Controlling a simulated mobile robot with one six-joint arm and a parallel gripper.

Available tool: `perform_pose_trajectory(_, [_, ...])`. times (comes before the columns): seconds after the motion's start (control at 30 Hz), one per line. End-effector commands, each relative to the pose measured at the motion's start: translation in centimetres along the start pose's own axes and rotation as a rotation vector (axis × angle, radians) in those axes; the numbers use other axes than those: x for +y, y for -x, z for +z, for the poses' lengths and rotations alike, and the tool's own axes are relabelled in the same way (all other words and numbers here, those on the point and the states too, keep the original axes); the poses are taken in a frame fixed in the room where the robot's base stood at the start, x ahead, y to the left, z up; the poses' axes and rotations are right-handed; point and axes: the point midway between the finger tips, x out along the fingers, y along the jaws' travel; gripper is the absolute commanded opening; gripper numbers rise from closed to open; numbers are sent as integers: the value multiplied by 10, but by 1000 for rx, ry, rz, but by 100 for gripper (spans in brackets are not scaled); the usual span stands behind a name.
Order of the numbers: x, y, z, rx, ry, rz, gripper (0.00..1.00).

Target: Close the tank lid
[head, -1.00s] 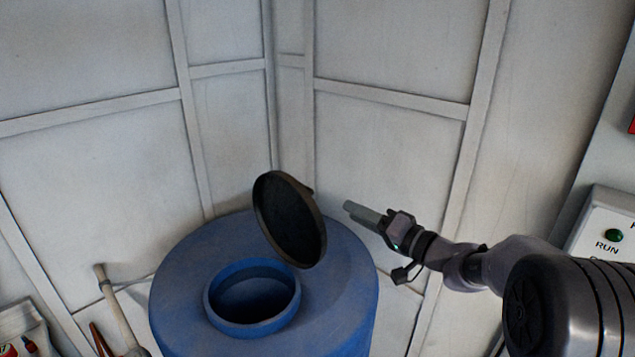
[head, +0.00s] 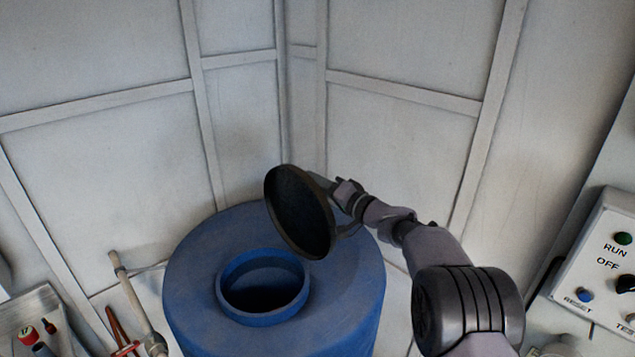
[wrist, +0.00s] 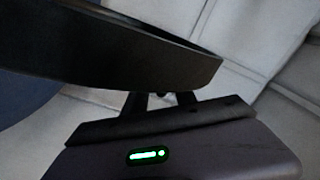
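The blue tank (head: 343,291) stands in the corner with its round raised opening (head: 228,302) uncovered. The dark round lid (head: 300,212) stands steeply tilted at the far right of the opening, its underside toward the opening. My gripper (head: 322,183) is behind the lid, on the side away from the opening, close to its upper right edge. The lid hides part of the fingers, so their spread and any contact are unclear. In the wrist view the lid's thick dark rim (wrist: 165,62) fills the upper area, right in front of the gripper, and covers the fingertips.
White panelled walls (head: 120,160) close in behind the tank. A control panel (head: 607,262) with buttons is at the right. A pipe with a valve (head: 135,300) and a tray with small items (head: 40,320) are at the lower left.

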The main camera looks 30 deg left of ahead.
Motion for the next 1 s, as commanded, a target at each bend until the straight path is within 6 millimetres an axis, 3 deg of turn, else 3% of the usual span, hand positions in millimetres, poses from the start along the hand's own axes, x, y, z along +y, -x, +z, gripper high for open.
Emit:
perform_pose_trajectory(0.17, [0, 0, 0, 0, 0, 0, 33])
perform_pose_trajectory(0.33, [0, 0, 0, 0, 0, 0, 0])
perform_pose_trajectory(1.0, [0, 0, 0, 0, 0, 0, 0])
